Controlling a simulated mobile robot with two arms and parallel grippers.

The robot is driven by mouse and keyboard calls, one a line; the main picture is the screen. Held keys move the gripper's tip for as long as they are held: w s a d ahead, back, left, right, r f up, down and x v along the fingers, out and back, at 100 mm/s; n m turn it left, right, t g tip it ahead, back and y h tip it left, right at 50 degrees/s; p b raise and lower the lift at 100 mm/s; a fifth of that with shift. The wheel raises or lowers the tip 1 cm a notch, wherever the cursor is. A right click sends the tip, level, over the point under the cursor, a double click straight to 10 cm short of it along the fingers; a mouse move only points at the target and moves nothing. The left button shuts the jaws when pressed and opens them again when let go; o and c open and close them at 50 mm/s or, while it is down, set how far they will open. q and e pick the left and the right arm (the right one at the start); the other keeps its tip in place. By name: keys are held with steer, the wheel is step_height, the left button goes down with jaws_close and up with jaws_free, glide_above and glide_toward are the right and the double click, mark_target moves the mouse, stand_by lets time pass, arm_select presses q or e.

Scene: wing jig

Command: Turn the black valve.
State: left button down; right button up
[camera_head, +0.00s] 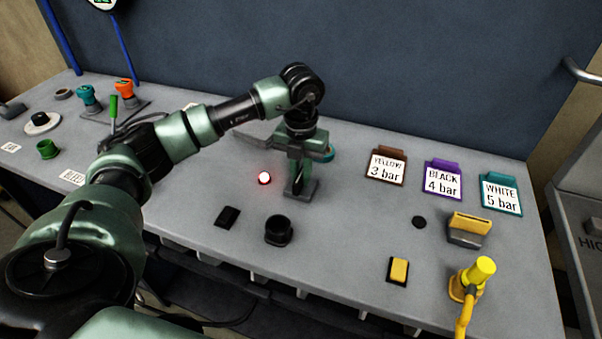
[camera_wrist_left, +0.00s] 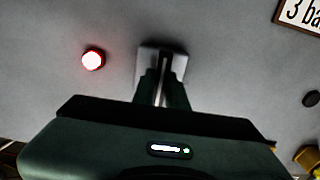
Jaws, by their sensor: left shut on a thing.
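My left gripper (camera_head: 298,186) reaches down from above onto a small grey base plate (camera_head: 312,190) on the bench. It is shut on the black valve (camera_head: 299,177), whose dark handle is mostly hidden between the fingers. In the left wrist view, the gripper (camera_wrist_left: 161,92) points at the same pale base plate (camera_wrist_left: 174,57), and a thin strip shows between the fingers. How far the valve is turned cannot be told. My right gripper is not in view.
A lit red lamp (camera_head: 264,178) is left of the valve. A black switch (camera_head: 227,217) and black round port (camera_head: 278,230) are in front. Signs include BLACK 4 bar (camera_head: 442,180).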

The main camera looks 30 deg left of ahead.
mark_target(301, 173)
arm_select(q)
steer(key=c, duration=1.4)
jaws_free()
steer(key=shift+c, duration=0.2)
step_height(301, 173, up, 8)
steer(key=shift+f+b, duration=0.1)
steer(key=shift+b, duration=0.6)
